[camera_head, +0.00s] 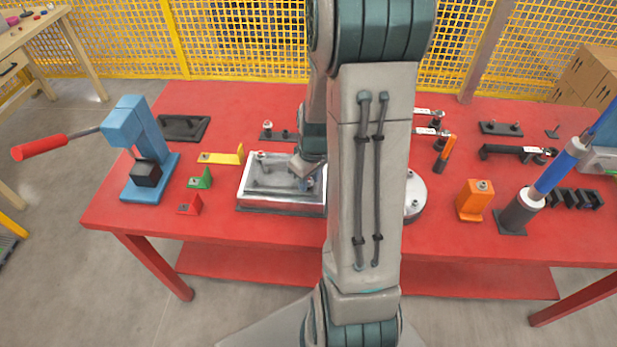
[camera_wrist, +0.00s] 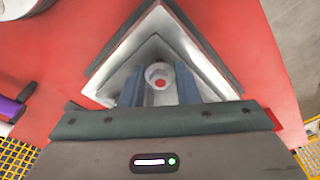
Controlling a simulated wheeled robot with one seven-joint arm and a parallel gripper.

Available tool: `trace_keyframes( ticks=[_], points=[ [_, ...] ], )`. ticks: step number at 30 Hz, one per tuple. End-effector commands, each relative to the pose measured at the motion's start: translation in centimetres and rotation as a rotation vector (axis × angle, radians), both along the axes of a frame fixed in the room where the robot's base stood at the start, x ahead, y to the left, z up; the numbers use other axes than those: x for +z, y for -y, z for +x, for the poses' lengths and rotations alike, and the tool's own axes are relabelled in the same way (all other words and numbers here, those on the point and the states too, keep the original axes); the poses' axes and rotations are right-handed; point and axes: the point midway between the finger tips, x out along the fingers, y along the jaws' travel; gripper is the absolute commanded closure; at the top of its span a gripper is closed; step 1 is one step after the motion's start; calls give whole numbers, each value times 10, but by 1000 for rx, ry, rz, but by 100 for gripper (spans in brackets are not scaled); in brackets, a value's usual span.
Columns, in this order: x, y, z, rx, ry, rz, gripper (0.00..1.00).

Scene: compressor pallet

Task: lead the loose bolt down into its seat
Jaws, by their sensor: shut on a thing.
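My gripper (camera_wrist: 160,88) is shut on the loose bolt (camera_wrist: 159,72), a grey round head with a red centre between two blue fingers. In the head view my gripper (camera_head: 306,182) is low over the right part of a silver, tray-like metal housing (camera_head: 281,208). The wrist view shows the bolt over a corner of this housing (camera_wrist: 205,62). The bolt's lower end and its seat are hidden, so I cannot tell whether they touch. Another red-topped bolt (camera_head: 262,155) stands at the housing's far left corner. My arm hides the housing's right side in the head view.
The red table (camera_head: 230,115) carries a blue press (camera_head: 128,125) at left, yellow, green and red blocks beside the housing, and an orange block (camera_head: 474,200) at right. A blue-and-white cylinder tool (camera_head: 555,175) stands farther right. A round white part (camera_head: 415,192) is partly behind my arm.

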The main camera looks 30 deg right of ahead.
Motion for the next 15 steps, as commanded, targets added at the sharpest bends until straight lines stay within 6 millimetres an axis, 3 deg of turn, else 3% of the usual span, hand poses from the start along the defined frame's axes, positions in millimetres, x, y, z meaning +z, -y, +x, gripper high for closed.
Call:
trace_keyframes(
  ticks=[5,6,8,15],
  points=[
    [-5,0,0,0,0,0,95],
    [-4,0,0,0,0,0,66],
    [-4,0,0,0,0,0,49],
    [-4,0,0,0,0,0,46]
  ],
)
